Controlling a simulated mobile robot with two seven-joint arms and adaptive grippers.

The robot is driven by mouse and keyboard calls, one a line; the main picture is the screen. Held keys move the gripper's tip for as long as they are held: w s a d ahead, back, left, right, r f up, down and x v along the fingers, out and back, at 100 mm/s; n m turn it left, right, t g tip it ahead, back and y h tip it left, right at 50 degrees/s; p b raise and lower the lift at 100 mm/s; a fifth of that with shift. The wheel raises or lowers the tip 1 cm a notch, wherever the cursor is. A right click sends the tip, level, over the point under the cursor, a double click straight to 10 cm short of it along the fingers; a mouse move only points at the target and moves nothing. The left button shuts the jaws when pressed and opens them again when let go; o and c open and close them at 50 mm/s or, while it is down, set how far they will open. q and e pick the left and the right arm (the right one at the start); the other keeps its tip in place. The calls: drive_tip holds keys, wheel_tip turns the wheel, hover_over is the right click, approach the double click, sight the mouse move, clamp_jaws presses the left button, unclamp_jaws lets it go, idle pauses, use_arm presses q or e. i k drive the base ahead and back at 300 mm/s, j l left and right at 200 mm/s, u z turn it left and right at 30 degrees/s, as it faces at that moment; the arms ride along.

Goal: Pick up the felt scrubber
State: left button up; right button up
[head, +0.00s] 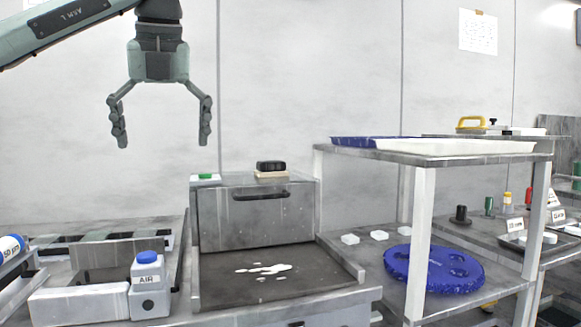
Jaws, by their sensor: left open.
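A small block with a black top and a pale, felt-like base, which looks like the felt scrubber (271,168), rests on top of the grey steel box (240,215). My left gripper (163,143) hangs in the air with its fingers pointing down. It is open and empty, above and to the left of the scrubber, apart from it. My right gripper is not in view.
A green-topped item (206,178) lies left of the scrubber on the box. In front is a dark tray (225,290) with white spills. A bottle marked AIR (149,290) stands left. A shelf cart (420,220) with a blue disc (415,283) stands right.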

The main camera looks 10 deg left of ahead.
sight(265, 169)
drive_tip(key=i+l, duration=0.3)
drive_tip(key=i, duration=0.25)
drive_tip(key=i+l, duration=0.3)
drive_tip(key=i, duration=0.2)
